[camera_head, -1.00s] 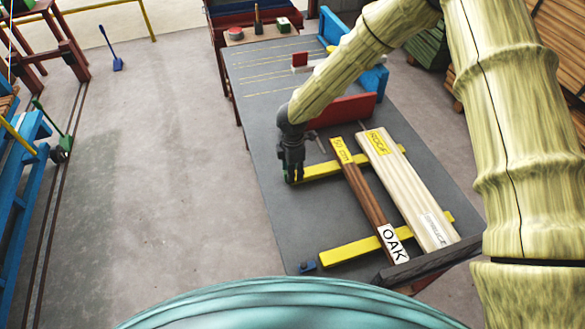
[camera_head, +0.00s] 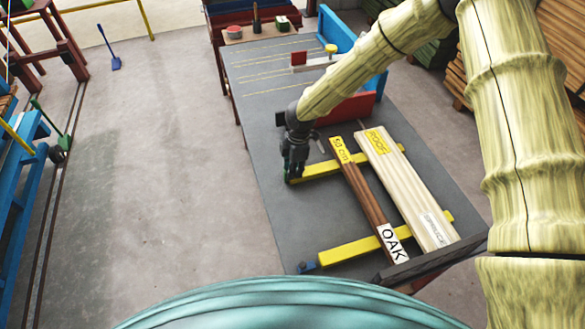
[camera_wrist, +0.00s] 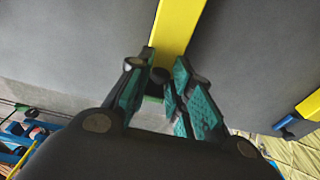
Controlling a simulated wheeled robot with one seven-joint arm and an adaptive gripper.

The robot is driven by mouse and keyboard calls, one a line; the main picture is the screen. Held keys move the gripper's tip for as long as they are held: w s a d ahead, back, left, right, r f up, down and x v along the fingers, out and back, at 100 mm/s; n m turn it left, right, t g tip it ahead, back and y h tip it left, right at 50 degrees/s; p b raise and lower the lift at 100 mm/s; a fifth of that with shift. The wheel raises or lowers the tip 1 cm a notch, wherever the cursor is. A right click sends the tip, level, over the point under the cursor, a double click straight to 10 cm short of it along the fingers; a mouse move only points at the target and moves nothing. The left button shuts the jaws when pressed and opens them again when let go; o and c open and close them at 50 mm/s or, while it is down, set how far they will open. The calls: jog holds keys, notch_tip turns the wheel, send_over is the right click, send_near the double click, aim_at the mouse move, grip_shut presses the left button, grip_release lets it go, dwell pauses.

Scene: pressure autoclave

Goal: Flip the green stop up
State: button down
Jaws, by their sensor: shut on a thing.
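My gripper (camera_head: 291,174) is at the left end of the far yellow bar, pointing down. In the wrist view its teal-padded fingers (camera_wrist: 162,80) close around the bar's end. The green stop (camera_wrist: 152,99) shows there only as a small green strip between the fingers. The fingers are shut on it, and they hide most of it. In the head view I cannot separate the stop clearly from the fingers, and its exact tilt cannot be told. The far yellow bar (camera_head: 322,170) runs right from the gripper, under the planks.
A brown plank marked OAK (camera_head: 368,205) and a pale plank marked ROOF (camera_head: 405,185) lie across both yellow bars. The near yellow bar (camera_head: 345,250) has a blue stop (camera_head: 308,266) at its left end. A red block (camera_head: 352,108) stands behind.

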jog(key=shift+w+r, duration=0.15)
jog(key=c, duration=1.4)
grip_release()
jog(key=shift+d, duration=0.1)
jog(key=shift+o, duration=0.2)
notch_tip(320, 180, up, 12)
jog(key=d, duration=0.1)
jog(key=shift+w+d, duration=0.15)
jog(key=shift+d, duration=0.05)
